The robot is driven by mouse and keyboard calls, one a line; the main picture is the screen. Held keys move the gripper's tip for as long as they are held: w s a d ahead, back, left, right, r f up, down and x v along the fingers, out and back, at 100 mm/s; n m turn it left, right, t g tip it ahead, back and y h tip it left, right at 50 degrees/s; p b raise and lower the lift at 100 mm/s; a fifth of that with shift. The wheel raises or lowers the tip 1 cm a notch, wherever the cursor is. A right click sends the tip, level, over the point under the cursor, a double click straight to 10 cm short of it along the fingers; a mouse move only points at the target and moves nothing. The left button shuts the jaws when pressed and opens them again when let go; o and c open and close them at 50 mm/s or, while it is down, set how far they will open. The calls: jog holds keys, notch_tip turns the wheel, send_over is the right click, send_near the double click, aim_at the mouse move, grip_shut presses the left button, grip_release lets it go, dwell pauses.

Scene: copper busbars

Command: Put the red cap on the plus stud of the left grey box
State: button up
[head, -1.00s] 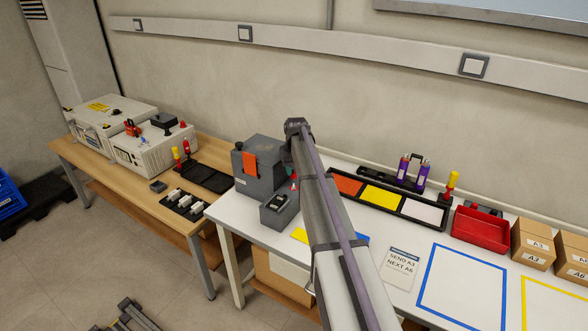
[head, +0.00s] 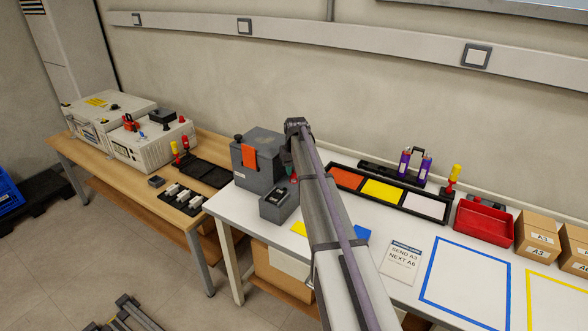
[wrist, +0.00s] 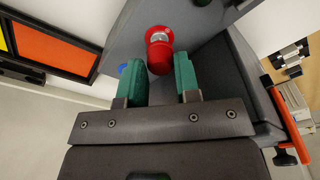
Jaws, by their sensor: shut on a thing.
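My gripper (wrist: 161,72) has two green finger pads and is shut on the red cap (wrist: 159,52) in the wrist view. The cap is round and lies at the fingertips, in front of a grey face of the larger grey box (wrist: 120,35). I cannot tell whether the cap touches that face, and no stud shows clearly. In the head view the grey box (head: 262,150) stands at the left end of the white table, with an orange flap (head: 249,156). My arm hides most of my gripper there.
A smaller grey box (head: 278,203) stands in front of the larger one. A tray with orange, yellow and white sections (head: 424,218) lies right of my arm. A red bin (head: 483,220) and cardboard boxes (head: 537,236) stand further right. A wooden table (head: 150,185) holds equipment at left.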

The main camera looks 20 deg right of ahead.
jog(key=shift+f+b, duration=0.4)
jog(key=shift+f, duration=0.25)
jog(key=shift+f, duration=0.2)
jog(key=o, duration=0.8)
jog(key=shift+o, duration=0.2)
notch_tip(320, 180, up, 6)
jog(key=p, duration=0.6)
jog(key=shift+r, duration=0.2)
jog(key=shift+f, duration=0.2)
